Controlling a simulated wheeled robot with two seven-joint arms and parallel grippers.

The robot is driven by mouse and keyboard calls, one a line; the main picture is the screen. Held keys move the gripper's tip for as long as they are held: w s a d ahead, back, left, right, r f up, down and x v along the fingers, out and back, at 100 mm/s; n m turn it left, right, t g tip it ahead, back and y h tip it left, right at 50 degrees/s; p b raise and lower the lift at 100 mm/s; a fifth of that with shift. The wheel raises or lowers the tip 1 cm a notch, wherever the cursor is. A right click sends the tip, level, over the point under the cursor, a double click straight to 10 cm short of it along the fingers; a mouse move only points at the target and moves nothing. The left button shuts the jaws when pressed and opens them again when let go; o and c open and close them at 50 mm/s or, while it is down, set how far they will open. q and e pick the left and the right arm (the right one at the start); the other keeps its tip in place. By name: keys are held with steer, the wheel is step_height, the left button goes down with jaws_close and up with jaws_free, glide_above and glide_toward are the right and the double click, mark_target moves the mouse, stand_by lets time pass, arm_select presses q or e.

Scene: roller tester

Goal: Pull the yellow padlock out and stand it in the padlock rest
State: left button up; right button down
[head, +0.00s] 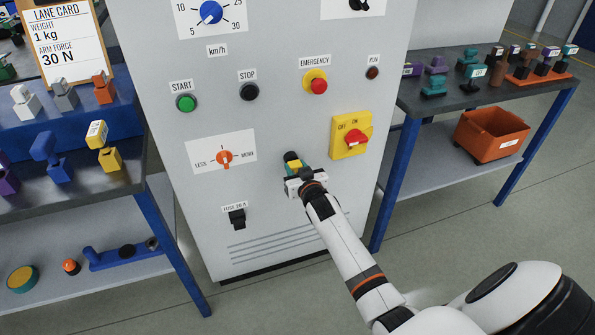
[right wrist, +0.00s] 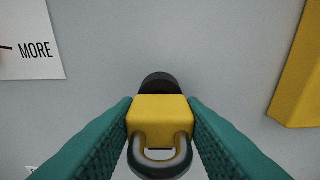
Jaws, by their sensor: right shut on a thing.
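The yellow padlock (right wrist: 160,108) is between the teal fingers of my right gripper (right wrist: 160,125) in the right wrist view. Its grey shackle (right wrist: 160,166) points toward the bottom of that picture. A dark round part (right wrist: 160,83) shows just beyond the padlock; I cannot tell whether they touch. In the head view my right gripper (head: 295,170) is at the front of the grey cabinet (head: 270,130), left of and below the red and yellow switch (head: 352,138). The padlock is mostly hidden there. I cannot make out the padlock rest for certain. My left gripper is not in view.
A left bench (head: 95,195) carries several coloured blocks and a lane card (head: 62,40). Its lower shelf holds a blue piece (head: 110,260) and an orange-topped piece (head: 71,267). A right bench (head: 425,104) holds small parts, with an orange bin (head: 490,135) below.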

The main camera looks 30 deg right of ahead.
steer(key=shift+w+d, duration=0.1)
steer(key=shift+w, duration=0.1)
steer(key=c, duration=0.9)
jaws_free()
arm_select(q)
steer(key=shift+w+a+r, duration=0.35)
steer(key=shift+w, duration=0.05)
arm_select(e)
steer(key=shift+o, duration=0.2)
